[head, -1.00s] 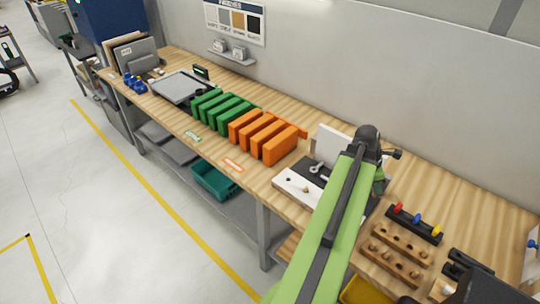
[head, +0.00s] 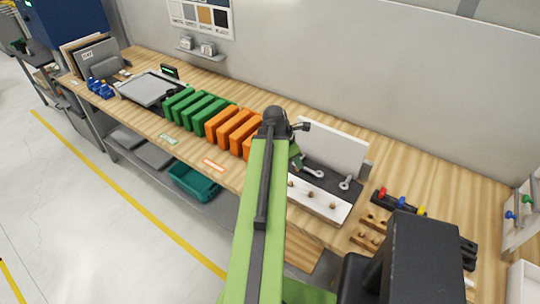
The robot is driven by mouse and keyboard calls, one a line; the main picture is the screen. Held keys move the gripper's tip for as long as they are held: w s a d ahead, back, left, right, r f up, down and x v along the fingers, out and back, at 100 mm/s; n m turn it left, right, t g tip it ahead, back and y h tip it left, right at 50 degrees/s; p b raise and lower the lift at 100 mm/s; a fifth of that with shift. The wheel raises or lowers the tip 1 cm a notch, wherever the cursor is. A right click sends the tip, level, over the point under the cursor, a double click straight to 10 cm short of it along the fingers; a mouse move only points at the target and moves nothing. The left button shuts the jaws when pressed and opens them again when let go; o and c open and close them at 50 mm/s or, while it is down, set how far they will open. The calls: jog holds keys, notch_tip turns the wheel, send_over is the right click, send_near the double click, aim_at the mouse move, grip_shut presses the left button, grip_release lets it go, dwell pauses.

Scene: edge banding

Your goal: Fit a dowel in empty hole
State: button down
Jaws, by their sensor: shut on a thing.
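A white panel (head: 322,208) lies at the front of the bench, right of my green arm. Several small brown spots show along its top; I cannot tell which are dowels and which is an empty hole. Its left end is hidden by my arm. A wooden block (head: 366,239) with brown pegs or holes stands to its right, partly covered by a black part in the foreground. My arm rises to a dark joint and bends down behind itself.
Wrenches (head: 346,183) lie on a dark surface behind the panel, before an upright white board (head: 334,146). Orange blocks (head: 219,122) and green blocks (head: 196,108) stand left of my arm. A black rack (head: 385,196) with coloured handles is at right.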

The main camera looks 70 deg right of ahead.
jog(key=w+m, duration=0.1)
jog(key=w, duration=0.9)
jog(key=f+b, duration=0.5)
jog(key=shift+a, duration=0.2)
jog(key=shift+f+b, duration=1.4)
jog(key=shift+b, duration=0.05)
dwell(1.6)
jog(key=c, duration=1.4)
grip_release()
jog(key=shift+o, duration=0.2)
notch_tip(320, 180, up, 5)
jog(key=p, duration=0.5)
